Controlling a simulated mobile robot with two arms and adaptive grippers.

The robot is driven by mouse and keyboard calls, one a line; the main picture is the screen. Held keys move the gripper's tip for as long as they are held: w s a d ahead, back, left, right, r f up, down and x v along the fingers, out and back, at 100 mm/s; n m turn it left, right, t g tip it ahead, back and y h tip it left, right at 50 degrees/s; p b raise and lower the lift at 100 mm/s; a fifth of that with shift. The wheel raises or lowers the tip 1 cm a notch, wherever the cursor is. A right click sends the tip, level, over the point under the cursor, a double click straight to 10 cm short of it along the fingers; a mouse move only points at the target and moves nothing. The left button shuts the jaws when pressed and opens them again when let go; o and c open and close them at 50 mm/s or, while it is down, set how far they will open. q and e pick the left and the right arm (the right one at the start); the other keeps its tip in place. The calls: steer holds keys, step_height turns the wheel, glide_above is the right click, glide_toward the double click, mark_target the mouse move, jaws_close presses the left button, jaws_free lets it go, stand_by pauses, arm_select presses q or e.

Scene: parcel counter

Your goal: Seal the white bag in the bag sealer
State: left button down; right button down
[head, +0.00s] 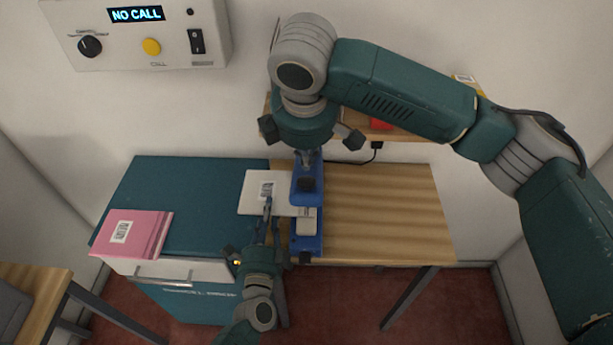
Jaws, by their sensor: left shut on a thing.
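The white bag (256,186) lies flat with a printed label. Its right part is at the blue bag sealer (309,232), and a pale piece shows between the sealer's blue parts. I cannot tell how far the bag reaches inside. My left gripper (267,207) is shut on the near edge of the bag, left of the sealer. My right gripper (306,160) points down over the far end of the sealer, its fingers close together. Its own body partly hides the fingertips, and I cannot tell whether they touch the sealer.
A pink parcel (120,230) with a label lies on the teal-topped cabinet (190,190) at left. The wooden table (385,205) is clear right of the sealer. A shelf (405,137) with a red item (380,123) is behind. A wall panel (140,40) reads "NO CALL".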

mark_target(257, 208)
arm_select(q)
steer(key=shift+r, duration=0.1)
arm_select(e)
steer(key=shift+r, duration=0.1)
stand_by(0.3)
arm_select(q)
steer(key=shift+r+p, duration=0.6)
steer(key=shift+p, duration=0.35)
arm_select(e)
steer(key=shift+r, duration=0.8)
arm_select(q)
steer(key=shift+a+p, duration=0.35)
steer(key=shift+a, duration=1.2)
arm_select(e)
steer(key=shift+r, duration=0.4)
arm_select(q)
steer(key=shift+a+p, duration=0.35)
steer(key=shift+a, duration=2.6)
arm_select(e)
steer(key=shift+r, duration=0.35)
arm_select(q)
steer(key=shift+s+f, duration=0.1)
steer(key=shift+f, duration=0.05)
